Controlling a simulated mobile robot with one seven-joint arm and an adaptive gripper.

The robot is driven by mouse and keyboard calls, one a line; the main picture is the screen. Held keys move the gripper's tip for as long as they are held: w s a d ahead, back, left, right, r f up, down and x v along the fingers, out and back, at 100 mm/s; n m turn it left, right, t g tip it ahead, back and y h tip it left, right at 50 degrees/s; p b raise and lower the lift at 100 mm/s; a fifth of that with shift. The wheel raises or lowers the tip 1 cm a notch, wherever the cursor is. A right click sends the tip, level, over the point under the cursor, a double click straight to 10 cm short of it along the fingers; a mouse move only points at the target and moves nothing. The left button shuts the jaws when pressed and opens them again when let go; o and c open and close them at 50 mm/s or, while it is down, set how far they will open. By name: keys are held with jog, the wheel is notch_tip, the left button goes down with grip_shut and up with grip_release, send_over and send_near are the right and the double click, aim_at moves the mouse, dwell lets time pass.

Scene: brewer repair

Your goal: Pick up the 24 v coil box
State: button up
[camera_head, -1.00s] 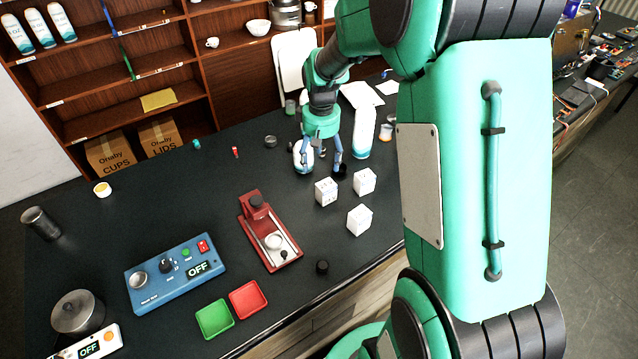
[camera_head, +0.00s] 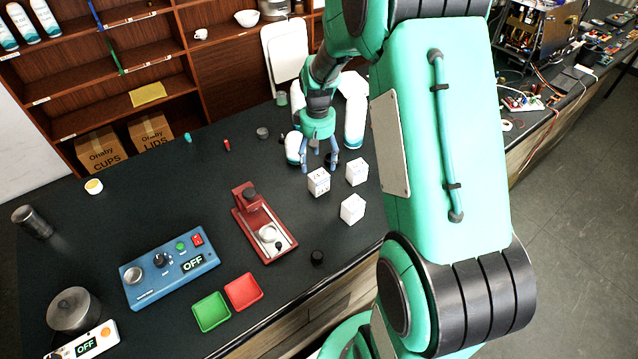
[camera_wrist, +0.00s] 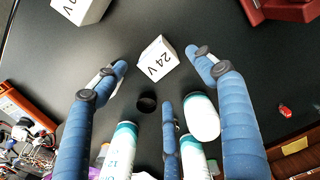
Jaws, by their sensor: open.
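A white box (camera_wrist: 157,60) marked "24 V" lies in the wrist view between the tips of my gripper (camera_wrist: 158,76). My gripper's blue fingers are spread wide, with a gap between each fingertip and the box. In the head view my gripper (camera_head: 319,163) hangs over the counter, just behind a white box (camera_head: 318,183) that appears to be the same one. Its print is too small to read there. Two more white boxes stand nearby, one to the right (camera_head: 357,172) and one nearer (camera_head: 352,209). The nearer one seems to show at the wrist view's top left (camera_wrist: 82,9).
A small black cap (camera_wrist: 147,101) and white bottles (camera_wrist: 201,117) stand close to my fingers. A red press (camera_head: 262,225) stands left of the boxes. A blue control unit (camera_head: 170,268), green tray (camera_head: 211,312) and red tray (camera_head: 243,292) lie further left. The counter between press and boxes is clear.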

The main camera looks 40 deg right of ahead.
aim_at(318, 176)
jog(key=shift+f, duration=3.05)
jog(key=shift+f+b, duration=0.1)
jog(key=shift+b, duration=0.2)
jog(key=shift+d+f+b, duration=0.15)
jog(key=shift+f+b, duration=0.05)
jog(key=shift+f, duration=1.05)
jog(key=shift+d+f+b, duration=0.1)
jog(key=shift+f+b, duration=0.05)
jog(key=shift+f, duration=1.1)
jog(key=c, duration=1.5)
jog(key=shift+o, duration=0.2)
jog(key=shift+r, duration=0.1)
